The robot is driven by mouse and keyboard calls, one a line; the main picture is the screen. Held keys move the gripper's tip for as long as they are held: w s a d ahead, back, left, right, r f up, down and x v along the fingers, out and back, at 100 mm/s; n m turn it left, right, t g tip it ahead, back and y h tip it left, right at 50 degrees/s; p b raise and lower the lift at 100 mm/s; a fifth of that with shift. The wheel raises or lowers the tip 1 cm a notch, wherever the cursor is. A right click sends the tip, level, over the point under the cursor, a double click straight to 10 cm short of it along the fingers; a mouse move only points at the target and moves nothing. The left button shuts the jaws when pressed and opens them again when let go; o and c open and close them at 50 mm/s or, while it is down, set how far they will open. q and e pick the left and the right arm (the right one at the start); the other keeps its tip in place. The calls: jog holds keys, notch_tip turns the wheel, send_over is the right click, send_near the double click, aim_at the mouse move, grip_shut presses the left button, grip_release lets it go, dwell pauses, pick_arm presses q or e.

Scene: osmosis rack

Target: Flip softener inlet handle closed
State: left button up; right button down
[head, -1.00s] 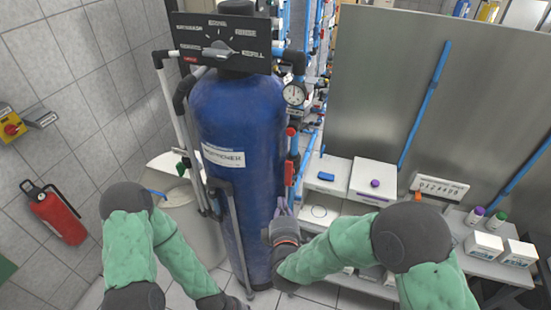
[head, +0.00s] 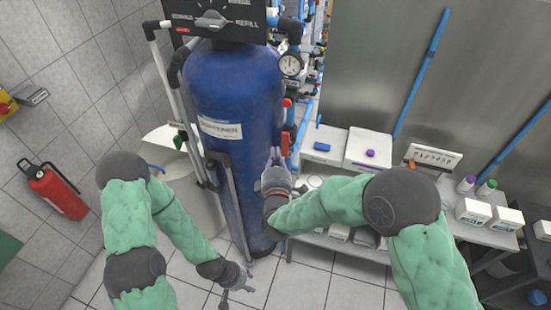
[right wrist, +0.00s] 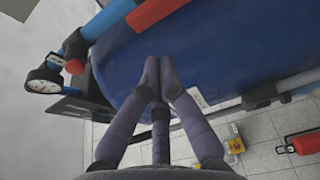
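The softener is a tall blue tank (head: 235,110) with a white label. A pipe runs down its right side with a pressure gauge (head: 291,65) and red handle pieces (head: 286,140); I cannot tell which one is the inlet handle. My right gripper (head: 275,157) is just in front of the tank's right side, left of and below the red piece. In the right wrist view its fingers (right wrist: 158,68) are together at the tips with nothing between them; a red handle (right wrist: 155,12) lies beyond, above them. My left gripper (head: 236,296) hangs low over the floor, fingers apart and empty.
A white shelf bench (head: 345,240) with boxes and bottles stands at the right, below a grey panel (head: 375,70). A pale bin (head: 170,170) is left of the tank. A fire extinguisher (head: 57,190) hangs on the left wall. Tiled floor in front is clear.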

aim_at(285, 145)
jog(key=w, duration=0.6)
jog(key=shift+b, duration=0.3)
jog(key=shift+m+b, duration=0.3)
jog(key=shift+d+r+m+t+b, duration=0.15)
jog(key=shift+m+t+b, duration=0.15)
jog(key=shift+m+b, duration=0.15)
jog(key=s+d+f+m+t+h+b, duration=0.1)
jog(key=d+m+h+b, duration=0.4)
jog(key=m+b, duration=1.4)
jog(key=shift+s+d+f+t+h+b, duration=0.3)
jog(key=shift+s+d+t+h, duration=0.15)
jog(key=shift+t+h, duration=0.25)
